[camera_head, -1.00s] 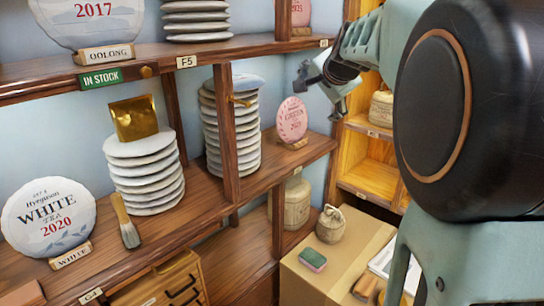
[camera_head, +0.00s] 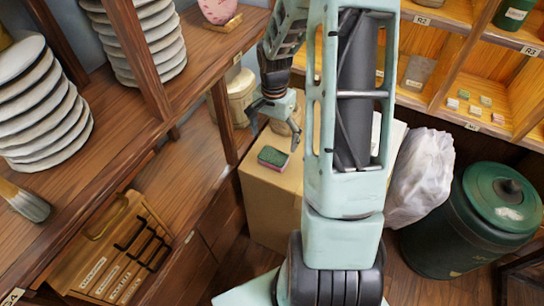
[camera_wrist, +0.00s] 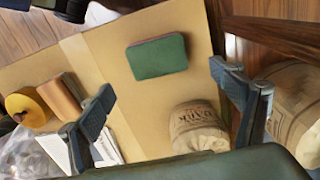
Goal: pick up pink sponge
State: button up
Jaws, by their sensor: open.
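The sponge (camera_head: 273,158) lies flat on top of a cardboard box (camera_head: 265,205); it is green on its upper face, with a pink layer showing along its edge in the head view.
A wrapped round bundle (camera_wrist: 198,126) stands on the box near the right finger. Wooden shelving (camera_head: 195,75) rises left of the box; a white bag (camera_head: 422,175) and green bin (camera_head: 480,220) stand right.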

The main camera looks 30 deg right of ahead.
aim_at(273, 156)
jog(key=f, duration=0.5)
jog(key=f+b, duration=0.1)
jog(key=f, duration=0.1)
jog(key=shift+s+a+f, duration=0.2)
jog(key=shift+s+f, duration=0.1)
jog(key=shift+f, duration=0.05)
jog(key=shift+c, duration=0.3)
jog(key=c, duration=0.8)
